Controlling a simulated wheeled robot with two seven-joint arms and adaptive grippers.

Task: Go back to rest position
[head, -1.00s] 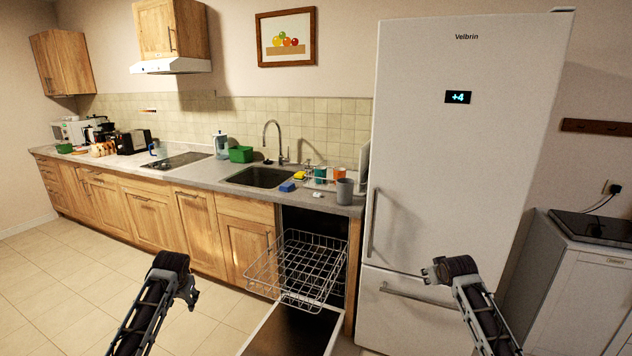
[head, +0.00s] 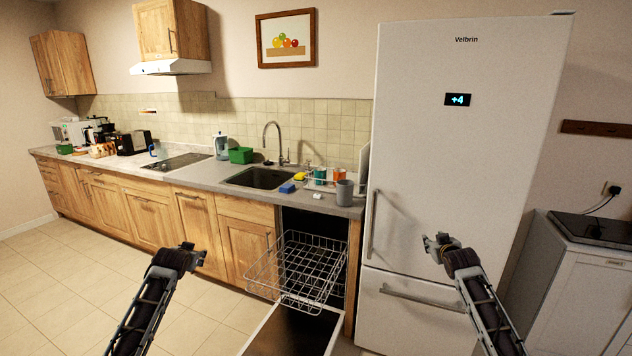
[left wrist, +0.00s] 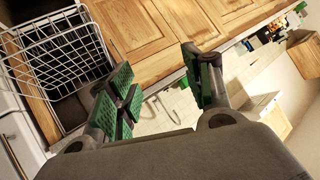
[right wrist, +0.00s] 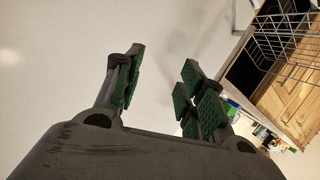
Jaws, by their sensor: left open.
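My left gripper (head: 190,256) is raised in front of the wooden base cabinets in the head view. Its green-padded fingers (left wrist: 163,92) are spread apart with nothing between them in the left wrist view. My right gripper (head: 438,244) is raised in front of the white fridge (head: 460,140). Its green-padded fingers (right wrist: 160,85) are apart and empty in the right wrist view. Neither gripper appears to touch anything.
The dishwasher's door (head: 290,332) is down and its wire rack (head: 300,270) is pulled out between my arms. The counter (head: 210,172) holds a grey cup (head: 344,192), a blue sponge (head: 287,188) and a green box (head: 241,155). The floor (head: 50,290) at left is clear.

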